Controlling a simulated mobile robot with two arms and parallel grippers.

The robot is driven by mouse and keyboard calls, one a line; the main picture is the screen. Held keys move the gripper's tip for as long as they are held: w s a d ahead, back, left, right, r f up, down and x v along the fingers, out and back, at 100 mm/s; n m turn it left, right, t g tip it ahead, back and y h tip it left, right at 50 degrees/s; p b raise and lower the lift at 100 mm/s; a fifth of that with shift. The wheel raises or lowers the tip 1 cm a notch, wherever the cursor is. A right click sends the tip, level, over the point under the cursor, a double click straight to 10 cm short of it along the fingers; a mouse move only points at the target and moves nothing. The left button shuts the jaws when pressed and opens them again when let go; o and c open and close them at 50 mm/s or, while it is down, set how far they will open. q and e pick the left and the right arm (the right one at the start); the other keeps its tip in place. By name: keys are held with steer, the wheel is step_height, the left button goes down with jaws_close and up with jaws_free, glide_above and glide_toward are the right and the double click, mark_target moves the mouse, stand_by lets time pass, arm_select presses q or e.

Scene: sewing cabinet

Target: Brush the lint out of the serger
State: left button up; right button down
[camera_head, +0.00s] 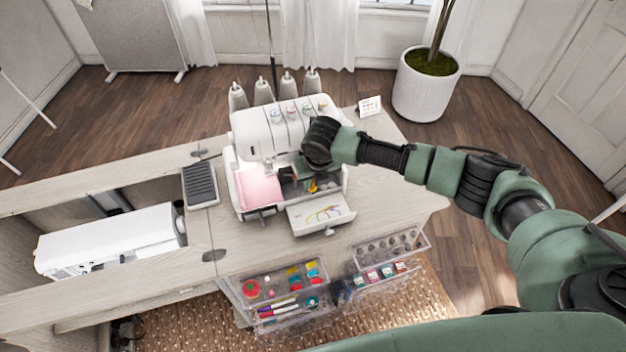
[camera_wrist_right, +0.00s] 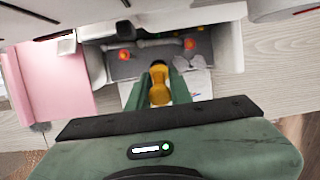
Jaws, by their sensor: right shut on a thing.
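The white serger (camera_head: 262,138) stands on the cabinet top with its front cover (camera_head: 322,215) folded down, showing a coloured threading picture. My right gripper (camera_head: 308,172) reaches into its open front from the right. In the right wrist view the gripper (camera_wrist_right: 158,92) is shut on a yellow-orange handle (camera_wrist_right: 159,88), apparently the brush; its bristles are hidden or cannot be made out. Ahead of it lies the dark looper bay (camera_wrist_right: 150,65) with red-orange spots. Pale grey fluff (camera_wrist_right: 190,62), which looks like lint, sits at the bay's right side. My left gripper is not in view.
Pink fabric (camera_head: 258,187) lies at the serger's left. A foot pedal (camera_head: 200,185) and a sunken white sewing machine (camera_head: 110,240) are further left. Open clear drawers (camera_head: 285,305) hold notions below the front edge. A small card (camera_head: 370,106) stands behind right. The right tabletop is clear.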

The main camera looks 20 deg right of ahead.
steer(key=shift+d, duration=0.6)
steer(key=shift+a, duration=0.1)
steer(key=shift+a+f+p, duration=0.15)
steer(key=shift+a+p, duration=0.2)
steer(key=shift+a, duration=0.2)
steer(key=shift+s+a, duration=0.1)
steer(key=shift+a, duration=0.05)
steer(key=shift+a, duration=0.35)
steer(key=shift+a, duration=0.1)
